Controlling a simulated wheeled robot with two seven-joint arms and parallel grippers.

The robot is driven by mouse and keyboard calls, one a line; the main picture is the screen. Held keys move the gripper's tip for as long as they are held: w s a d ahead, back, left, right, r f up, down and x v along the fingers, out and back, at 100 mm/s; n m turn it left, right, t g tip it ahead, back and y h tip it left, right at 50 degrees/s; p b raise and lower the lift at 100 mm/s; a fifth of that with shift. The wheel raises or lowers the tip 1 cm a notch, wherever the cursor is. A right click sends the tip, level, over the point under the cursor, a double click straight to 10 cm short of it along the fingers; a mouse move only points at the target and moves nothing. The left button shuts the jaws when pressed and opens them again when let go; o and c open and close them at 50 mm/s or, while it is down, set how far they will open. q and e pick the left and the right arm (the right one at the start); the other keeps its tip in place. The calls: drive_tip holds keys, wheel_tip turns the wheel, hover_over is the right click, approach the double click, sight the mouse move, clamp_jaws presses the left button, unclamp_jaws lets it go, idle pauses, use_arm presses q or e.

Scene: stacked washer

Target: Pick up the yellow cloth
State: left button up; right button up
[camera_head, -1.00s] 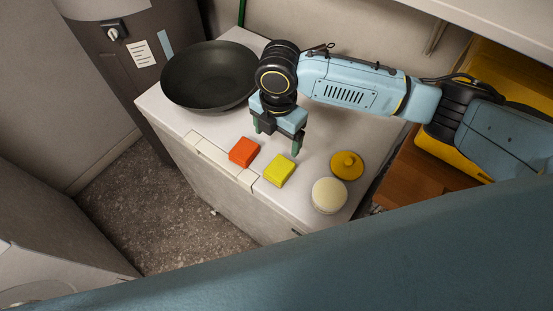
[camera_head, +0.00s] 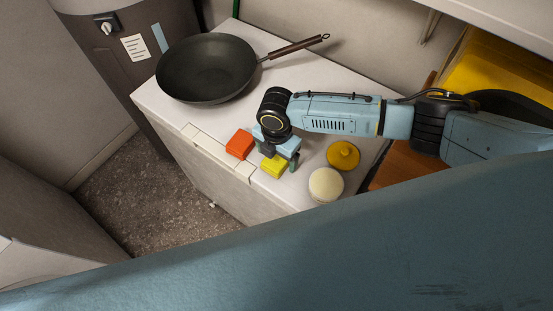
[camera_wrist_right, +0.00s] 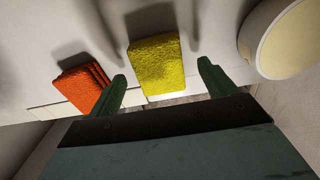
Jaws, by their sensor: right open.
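The yellow cloth (camera_head: 273,166), a small folded block, lies on the white top near its front edge. My right gripper (camera_head: 276,162) is open above it, its body hiding part of the cloth in the head view. In the right wrist view the yellow cloth (camera_wrist_right: 157,66) lies between and ahead of the two green fingers of the right gripper (camera_wrist_right: 163,80), with a gap on each side. I cannot tell whether the fingertips are down beside it. My left gripper is not in view.
An orange folded cloth (camera_head: 240,144) lies close to the left of the yellow one. A cream round container (camera_head: 326,184) and a yellow lid (camera_head: 343,155) stand to the right. A dark pan (camera_head: 206,68) sits at the back left of the white top (camera_head: 292,71).

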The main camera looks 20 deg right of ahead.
drive_tip(key=shift+f, duration=0.45)
drive_tip(key=shift+c, duration=0.3)
drive_tip(key=c, duration=1)
drive_tip(key=shift+r, duration=0.1)
